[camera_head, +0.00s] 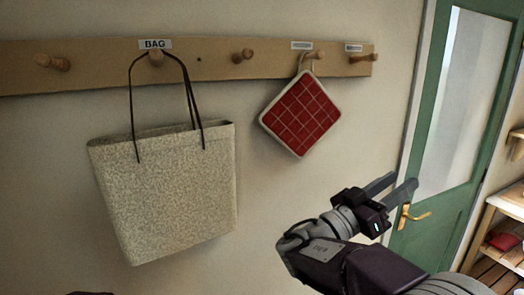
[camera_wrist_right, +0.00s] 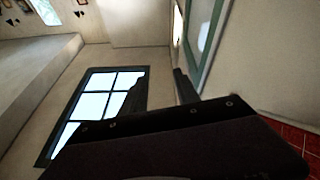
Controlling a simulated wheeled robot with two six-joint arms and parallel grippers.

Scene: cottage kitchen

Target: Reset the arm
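My right arm reaches in from the bottom right of the head view. Its gripper (camera_head: 404,179) points up and right, in front of the green door, with nothing between its fingers. The two fingers stand apart; in the right wrist view the gripper (camera_wrist_right: 160,90) also shows a gap between its dark fingers. It is to the right of and below the red pot holder, apart from it. My left gripper does not show; only a dark sliver, which I cannot identify, shows at the bottom left edge.
A wooden peg rail (camera_head: 215,60) runs along the wall. A woven bag (camera_head: 170,190) hangs from the peg labelled BAG. The red checked pot holder (camera_head: 301,114) hangs from another peg. A green door (camera_head: 437,235) with a brass handle (camera_head: 412,216) and wooden shelves (camera_head: 500,246) are at the right.

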